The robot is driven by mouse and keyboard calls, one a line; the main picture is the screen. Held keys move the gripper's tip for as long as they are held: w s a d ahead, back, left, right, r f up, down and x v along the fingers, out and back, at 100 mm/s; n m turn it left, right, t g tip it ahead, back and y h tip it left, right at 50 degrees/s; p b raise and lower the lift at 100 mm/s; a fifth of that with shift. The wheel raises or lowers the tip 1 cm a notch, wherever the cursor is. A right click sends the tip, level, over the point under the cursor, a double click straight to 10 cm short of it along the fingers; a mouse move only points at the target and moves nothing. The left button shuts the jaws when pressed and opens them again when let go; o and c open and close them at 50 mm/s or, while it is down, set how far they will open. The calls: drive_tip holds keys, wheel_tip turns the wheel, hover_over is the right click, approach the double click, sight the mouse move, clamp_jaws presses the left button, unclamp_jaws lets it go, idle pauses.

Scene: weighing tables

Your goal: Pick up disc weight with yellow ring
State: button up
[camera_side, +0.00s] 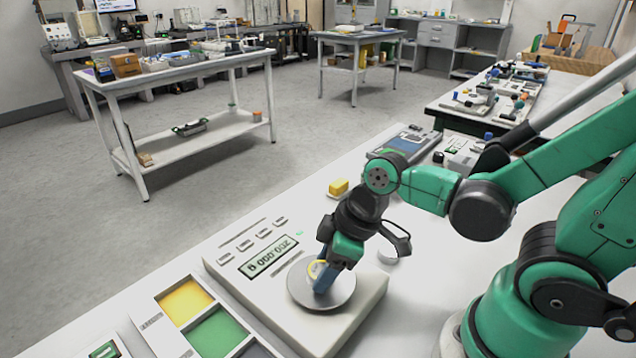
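Most of the weight is hidden by the gripper. My gripper (326,276) points down over the pan, with a blue fingertip part low beside the ring. I cannot tell whether the fingers are closed on the weight or whether it touches the pan. The scale's display (270,257) shows digits, seen upside down.
A tray with yellow (185,302) and green (217,333) compartments lies left of the scale. A yellow block (338,187) and a blue-grey device (403,143) sit behind it. A small grey item (388,259) is right of the scale. Bare tabletop shows behind the scale.

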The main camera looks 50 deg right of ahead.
clamp_jaws()
drive_tip(key=shift+r, duration=0.15)
